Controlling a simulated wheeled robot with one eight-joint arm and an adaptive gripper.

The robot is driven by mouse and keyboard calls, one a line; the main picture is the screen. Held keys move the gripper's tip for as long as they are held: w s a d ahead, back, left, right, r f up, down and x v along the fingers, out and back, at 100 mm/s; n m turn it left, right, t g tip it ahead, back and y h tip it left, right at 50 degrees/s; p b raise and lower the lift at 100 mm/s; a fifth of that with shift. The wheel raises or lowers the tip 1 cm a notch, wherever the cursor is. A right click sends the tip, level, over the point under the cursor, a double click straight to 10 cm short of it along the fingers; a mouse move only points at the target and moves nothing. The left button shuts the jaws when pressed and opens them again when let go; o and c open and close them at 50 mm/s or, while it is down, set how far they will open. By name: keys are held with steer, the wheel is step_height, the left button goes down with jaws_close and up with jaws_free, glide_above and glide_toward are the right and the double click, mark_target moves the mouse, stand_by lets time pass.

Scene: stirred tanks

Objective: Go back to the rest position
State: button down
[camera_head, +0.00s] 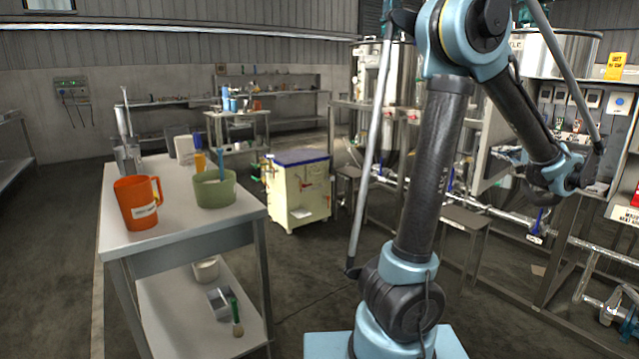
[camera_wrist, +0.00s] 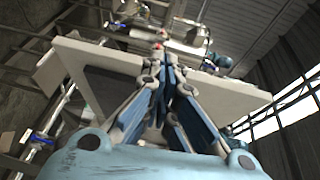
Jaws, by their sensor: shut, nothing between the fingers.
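My gripper (camera_wrist: 165,68) is shut and empty in the wrist view, its blue and grey finger links meeting at the top middle. A pale flat panel (camera_wrist: 225,98) with a dark underside lies behind the fingers. I cannot tell how far the fingertips are from it. In the head view my arm rises from its base, bends at the top and comes down to the right, its wrist beside the steel tank equipment. The fingers cannot be made out clearly there.
A work table (camera_head: 175,185) at left bears an orange jug (camera_head: 137,205) and a green bowl (camera_head: 215,190). A cream cabinet (camera_head: 298,190) stands further back. Pipes and control boxes (camera_head: 590,98) crowd the right, close to my wrist. Floor is open between table and cabinet.

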steer(key=w+a+f+n+g+y, duration=0.1)
steer(key=w+a+f+n+g, duration=0.1)
steer(key=a, duration=0.6)
steer(key=w+a+f+n+g+y, duration=0.1)
steer(key=w+a+f+g, duration=0.1)
steer(key=a, duration=0.7)
steer(key=s+a+f+n+g, duration=0.2)
steer(key=a+f, duration=0.1)
steer(key=a, duration=0.5)
steer(key=s+a+f+n+g, duration=0.1)
steer(key=a+f+n+g, duration=0.15)
steer(key=a, duration=0.55)
steer(key=s+a+f+n+g+h, duration=0.1)
steer(key=s+a+f+n+g, duration=0.3)
steer(key=s+a+f, duration=0.55)
steer(key=s+a+f+n+g+h, duration=0.1)
steer(key=s+f+n+h, duration=0.3)
steer(key=s, duration=0.8)
steer(key=shift+s+a+f+g, duration=0.15)
steer(key=shift+a+f+g, duration=0.3)
steer(key=shift+f, duration=0.5)
